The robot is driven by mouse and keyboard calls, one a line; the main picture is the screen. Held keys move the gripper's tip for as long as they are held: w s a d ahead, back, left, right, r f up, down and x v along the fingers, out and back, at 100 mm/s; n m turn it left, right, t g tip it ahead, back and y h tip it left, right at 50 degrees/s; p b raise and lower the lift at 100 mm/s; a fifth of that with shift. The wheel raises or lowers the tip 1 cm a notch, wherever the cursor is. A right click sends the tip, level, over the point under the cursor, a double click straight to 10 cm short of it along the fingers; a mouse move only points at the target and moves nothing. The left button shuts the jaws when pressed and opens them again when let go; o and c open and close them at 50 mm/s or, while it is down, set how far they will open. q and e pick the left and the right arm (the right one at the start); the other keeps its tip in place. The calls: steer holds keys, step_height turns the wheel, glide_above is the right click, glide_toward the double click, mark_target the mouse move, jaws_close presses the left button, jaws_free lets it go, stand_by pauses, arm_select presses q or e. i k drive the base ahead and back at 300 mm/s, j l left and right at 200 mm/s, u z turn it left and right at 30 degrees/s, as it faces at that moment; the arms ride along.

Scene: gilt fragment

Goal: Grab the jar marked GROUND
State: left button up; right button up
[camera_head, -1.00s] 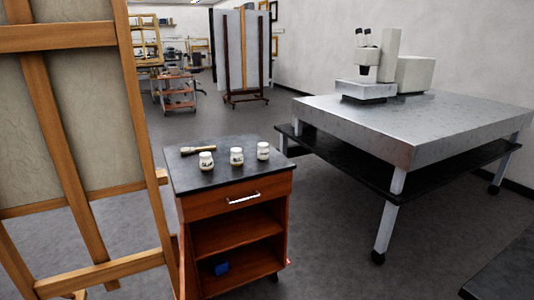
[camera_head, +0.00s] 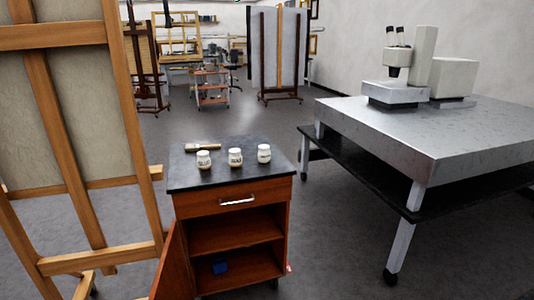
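Three small white jars with dark labels stand upright in a row on the black top of a wooden cabinet: a left jar (camera_head: 203,160), a middle jar (camera_head: 235,157) and a right jar (camera_head: 264,153). The labels are too small to read, so I cannot tell which one is marked GROUND. The cabinet (camera_head: 184,180) stands ahead of me, a little left of centre. Neither of my grippers is in view.
A brush (camera_head: 203,147) lies behind the jars. A large easel (camera_head: 110,110) stands close on the left. A metal table (camera_head: 400,135) with a microscope (camera_head: 398,75) stands on the right. The cabinet's door hangs open at lower left; a blue object (camera_head: 220,266) sits inside. Floor shows between cabinet and table.

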mark_target(264, 155)
steer(key=i+l+u, duration=0.1)
steer(key=i+l, duration=0.25)
steer(key=l, duration=0.3)
steer(key=i+l+u, duration=0.15)
steer(key=l, duration=0.2)
steer(key=i+l+u, duration=0.1)
steer(key=l, duration=0.25)
steer(key=i+l, duration=0.3)
steer(key=i+l+u, duration=0.15)
steer(key=l, duration=0.25)
steer(key=i+l+u, duration=0.1)
steer(key=l, duration=0.3)
steer(key=i+l, duration=0.15)
steer(key=l, duration=0.2)
steer(key=u, duration=0.05)
